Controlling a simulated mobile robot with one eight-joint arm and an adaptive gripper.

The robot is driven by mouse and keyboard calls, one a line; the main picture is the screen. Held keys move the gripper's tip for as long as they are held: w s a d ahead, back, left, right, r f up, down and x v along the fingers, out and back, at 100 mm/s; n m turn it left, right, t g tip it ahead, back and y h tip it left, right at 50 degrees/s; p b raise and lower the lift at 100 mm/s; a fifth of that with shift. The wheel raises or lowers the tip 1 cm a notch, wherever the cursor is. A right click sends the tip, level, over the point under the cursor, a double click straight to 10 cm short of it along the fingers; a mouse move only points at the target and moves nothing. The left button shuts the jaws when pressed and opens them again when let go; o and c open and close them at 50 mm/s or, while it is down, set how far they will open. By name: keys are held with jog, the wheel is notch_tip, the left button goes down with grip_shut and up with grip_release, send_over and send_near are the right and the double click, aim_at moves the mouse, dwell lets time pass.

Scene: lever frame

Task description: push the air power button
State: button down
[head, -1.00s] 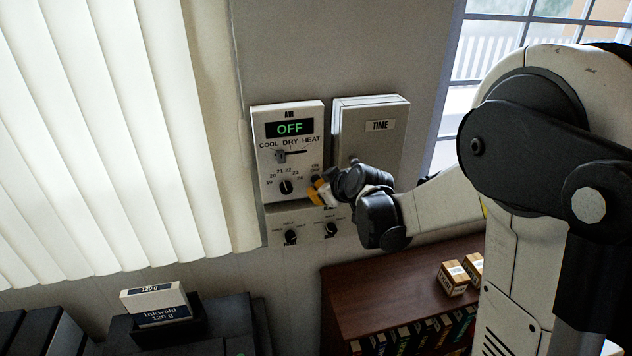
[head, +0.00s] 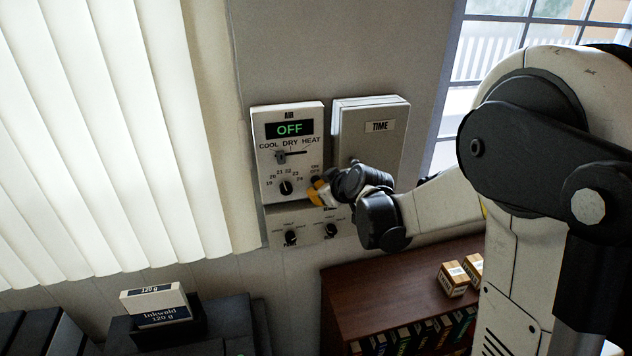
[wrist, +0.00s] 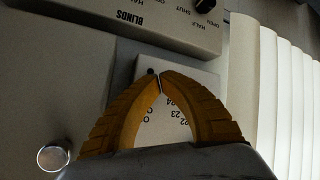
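The white AIR panel (head: 264,170) hangs on the wall left of my arm, and its display (head: 290,129) reads OFF in green. In the head view the area below its small on/off label (head: 315,168) is covered by my gripper (head: 312,191). In the wrist view, which sees the panel upside down, a small dark round spot (wrist: 150,71), probably the power button, shows at the panel's lower edge, just left of the fingertips. My gripper (wrist: 160,78) has its yellow fingers shut tip to tip with nothing between them. I cannot tell whether the tips touch the panel.
A grey TIME box (head: 370,140) is right of the panel. The BLINDS panel (head: 274,226) with two knobs is below it. The AIR panel has a slider (head: 281,157) and a temperature dial (head: 286,188). White blinds (head: 100,130) hang left; a brown bookshelf (head: 390,288) stands below.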

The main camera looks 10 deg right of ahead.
jog(key=shift+w, duration=0.1)
dwell(0.3)
jog(key=shift+w, duration=0.35)
dwell(0.3)
jog(key=shift+b, duration=0.3)
jog(key=shift+s, duration=0.45)
jog(key=s, duration=0.6)
jog(key=shift+b, duration=0.3)
